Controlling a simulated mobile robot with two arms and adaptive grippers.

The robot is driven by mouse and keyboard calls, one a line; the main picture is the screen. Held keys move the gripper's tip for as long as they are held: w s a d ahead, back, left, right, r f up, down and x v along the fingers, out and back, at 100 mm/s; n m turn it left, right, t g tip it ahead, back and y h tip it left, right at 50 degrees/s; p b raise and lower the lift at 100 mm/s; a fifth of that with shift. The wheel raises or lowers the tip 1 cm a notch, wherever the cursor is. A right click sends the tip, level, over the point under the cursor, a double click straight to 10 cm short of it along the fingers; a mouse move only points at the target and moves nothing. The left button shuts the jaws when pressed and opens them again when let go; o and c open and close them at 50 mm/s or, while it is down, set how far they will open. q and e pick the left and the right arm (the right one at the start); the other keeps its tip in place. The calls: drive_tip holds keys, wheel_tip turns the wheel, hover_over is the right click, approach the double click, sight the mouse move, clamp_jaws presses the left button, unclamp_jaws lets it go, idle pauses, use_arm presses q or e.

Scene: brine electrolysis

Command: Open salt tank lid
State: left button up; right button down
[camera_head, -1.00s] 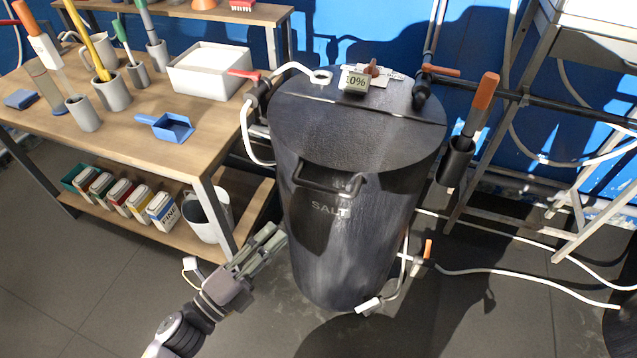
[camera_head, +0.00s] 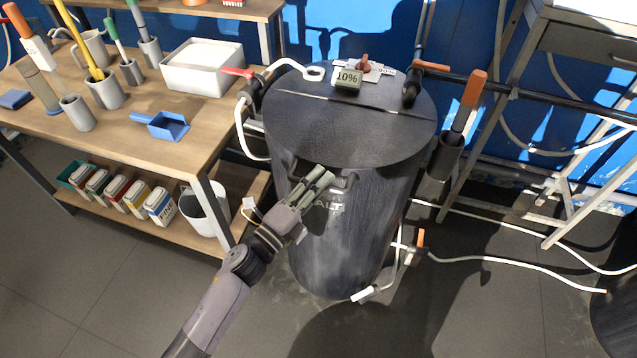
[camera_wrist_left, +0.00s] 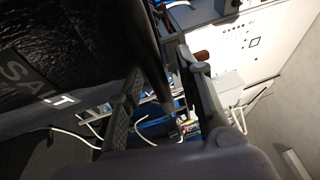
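The black salt tank (camera_head: 340,235) stands upright on the floor in the middle of the head view, and its side with the letters "SALT" fills the left of the wrist view (camera_wrist_left: 50,50). A dark handle (camera_head: 349,180) sits at the lid's front edge, partly hidden by my left gripper (camera_head: 322,177). In the wrist view the left gripper's fingers (camera_wrist_left: 165,92) are spread, with a dark bar seen between them; contact cannot be told. My right gripper is not in view.
A wooden workbench (camera_head: 110,130) with cups, a white box and a blue scoop (camera_head: 166,126) stands left of the tank. Pipes and an orange-handled tool (camera_head: 470,95) are at the right. White hoses cross the floor.

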use_arm(q)
clamp_jaws()
idle(0.4)
idle(0.4)
